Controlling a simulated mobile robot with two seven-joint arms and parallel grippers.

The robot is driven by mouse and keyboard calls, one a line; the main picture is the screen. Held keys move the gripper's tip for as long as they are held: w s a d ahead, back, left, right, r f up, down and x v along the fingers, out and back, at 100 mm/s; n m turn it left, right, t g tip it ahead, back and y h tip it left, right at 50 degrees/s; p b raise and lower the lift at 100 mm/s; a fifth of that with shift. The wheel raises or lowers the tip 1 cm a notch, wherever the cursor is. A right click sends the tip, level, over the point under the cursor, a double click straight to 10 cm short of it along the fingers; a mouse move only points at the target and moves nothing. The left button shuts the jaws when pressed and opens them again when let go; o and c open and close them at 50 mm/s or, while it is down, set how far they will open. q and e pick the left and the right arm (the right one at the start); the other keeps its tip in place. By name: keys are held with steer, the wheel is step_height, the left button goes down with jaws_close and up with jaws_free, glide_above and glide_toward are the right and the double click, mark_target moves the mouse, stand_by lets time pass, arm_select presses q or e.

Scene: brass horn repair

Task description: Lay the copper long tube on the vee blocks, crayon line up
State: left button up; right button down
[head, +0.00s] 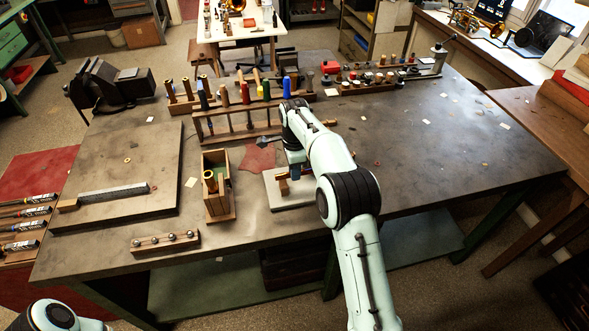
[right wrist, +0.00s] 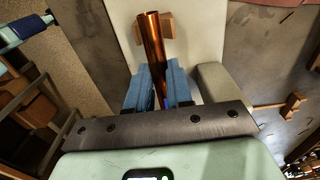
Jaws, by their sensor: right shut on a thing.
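The copper long tube (right wrist: 154,45) is between the blue fingers of my right gripper (right wrist: 160,88), which is shut on it. In the right wrist view the tube sticks out past the fingertips, with its open end near a wooden vee block (right wrist: 167,28). I cannot tell whether it touches the block. No crayon line can be made out. In the head view my right gripper (head: 295,165) is over a pale plate (head: 285,205) bearing a wooden vee block (head: 283,185); my arm hides most of the tube and part of the plate. My left gripper is out of view.
A wooden box (head: 218,190) with a copper tube stands left of the plate. A tool rack (head: 238,128) stands behind it. A ball holder (head: 165,241) lies at the front, a flat slab (head: 125,165) at the left. The bench right of my arm is mostly clear.

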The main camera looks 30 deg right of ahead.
steer(key=shift+f, duration=0.15)
stand_by(0.3)
steer(key=shift+f, duration=1.55)
steer(key=shift+r, duration=0.1)
stand_by(0.8)
steer(key=c, duration=0.9)
jaws_free()
steer(key=shift+c, duration=0.2)
step_height(320, 180, up, 13)
steer(key=shift+r, duration=0.15)
